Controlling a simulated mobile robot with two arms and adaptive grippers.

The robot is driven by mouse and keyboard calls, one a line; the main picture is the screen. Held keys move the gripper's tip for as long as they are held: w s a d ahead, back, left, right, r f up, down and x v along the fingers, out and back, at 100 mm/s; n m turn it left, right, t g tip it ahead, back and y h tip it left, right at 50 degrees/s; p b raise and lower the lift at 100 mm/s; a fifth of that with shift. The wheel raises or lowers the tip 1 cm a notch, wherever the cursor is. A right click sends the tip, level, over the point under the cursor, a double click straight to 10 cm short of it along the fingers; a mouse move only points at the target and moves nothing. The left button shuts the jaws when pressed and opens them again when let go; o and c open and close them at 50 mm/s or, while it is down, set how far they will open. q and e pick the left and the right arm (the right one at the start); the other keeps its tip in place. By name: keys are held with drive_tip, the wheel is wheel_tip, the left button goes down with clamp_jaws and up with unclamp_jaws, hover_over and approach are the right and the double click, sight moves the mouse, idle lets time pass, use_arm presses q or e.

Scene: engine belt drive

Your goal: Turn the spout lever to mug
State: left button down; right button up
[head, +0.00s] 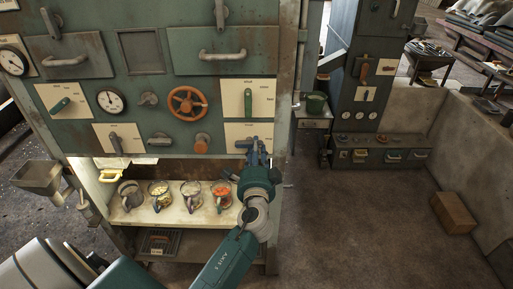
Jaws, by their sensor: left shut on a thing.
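A lever (243,143) sits on a cream plate (262,131) at the lower right of the green panel. My left gripper (254,150) is at this lever, shut on it, and its fingers hide part of it. The lever looks roughly level, but its exact angle is hard to tell. The plate's labels are too small to read. Several mugs, including one with orange contents (221,189), stand on the pale shelf below the panel. My right gripper is not in view.
A metal funnel (38,176) is at the left.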

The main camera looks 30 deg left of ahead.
use_arm(q)
drive_tip(key=shift+a+r+m, duration=0.1)
drive_tip(key=shift+r+m, duration=0.25)
drive_tip(key=shift+m, duration=0.25)
drive_tip(key=c, duration=1.5)
unclamp_jaws()
drive_tip(key=shift+w, duration=0.1)
drive_tip(key=shift+c, duration=0.2)
drive_tip(key=shift+o, duration=0.5)
drive_tip(key=shift+f, duration=0.3)
drive_tip(key=v, duration=1.2)
drive_tip(key=shift+a, duration=0.1)
